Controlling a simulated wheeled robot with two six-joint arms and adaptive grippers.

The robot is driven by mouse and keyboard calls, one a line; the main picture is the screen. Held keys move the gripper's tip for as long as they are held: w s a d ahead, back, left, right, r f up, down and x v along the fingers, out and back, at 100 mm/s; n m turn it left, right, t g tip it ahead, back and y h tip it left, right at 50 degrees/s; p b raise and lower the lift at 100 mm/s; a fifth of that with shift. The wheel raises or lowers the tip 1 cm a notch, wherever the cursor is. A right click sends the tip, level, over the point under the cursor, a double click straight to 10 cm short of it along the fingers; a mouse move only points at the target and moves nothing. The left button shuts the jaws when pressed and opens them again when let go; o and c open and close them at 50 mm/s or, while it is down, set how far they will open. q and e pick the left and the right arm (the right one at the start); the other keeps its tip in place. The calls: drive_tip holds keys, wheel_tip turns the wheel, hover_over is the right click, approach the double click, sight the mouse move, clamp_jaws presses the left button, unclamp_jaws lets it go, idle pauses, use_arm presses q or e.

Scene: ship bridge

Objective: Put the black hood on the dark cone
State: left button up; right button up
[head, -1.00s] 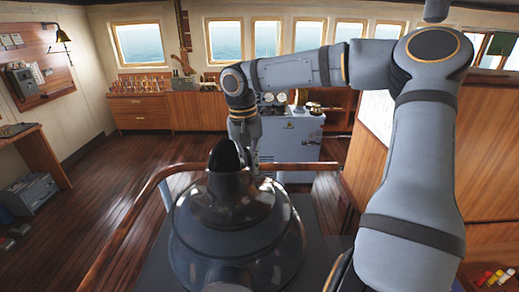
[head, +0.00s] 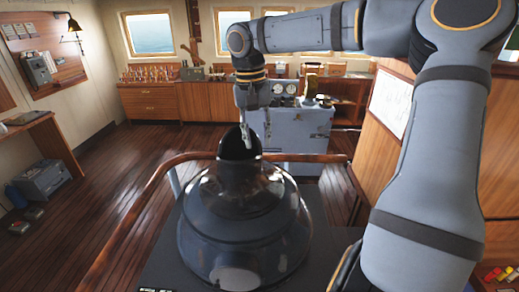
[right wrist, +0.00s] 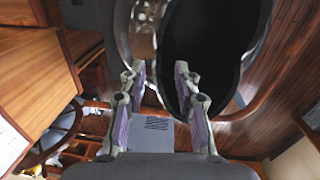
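The dark cone (head: 245,205) is a large, glossy, rounded metal body in the lower middle of the head view. The black hood (head: 236,147) stands at its narrow top, its dark opening showing; whether it is fully seated I cannot tell. My right gripper (head: 248,142) reaches down from above at the hood's right rim. In the right wrist view the hood (right wrist: 215,45) is a big black oval beyond the fingers. The right gripper (right wrist: 163,85) has its two fingers apart, with a gap between the pads and the hood's edge near it. My left gripper is not in view.
A wooden rail (head: 150,195) curves around the cone's stand. A grey cabinet with gauges (head: 290,128) stands behind it. A wooden chest (head: 150,103) lines the back wall. The wooden floor (head: 95,195) on the left is mostly clear.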

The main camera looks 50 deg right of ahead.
use_arm(q)
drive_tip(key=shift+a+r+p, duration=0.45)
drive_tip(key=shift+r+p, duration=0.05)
drive_tip(key=shift+p, duration=0.15)
use_arm(e)
wheel_tip(320, 180, up, 7)
drive_tip(key=shift+w+a, duration=0.15)
drive_tip(key=shift+a, duration=0.1)
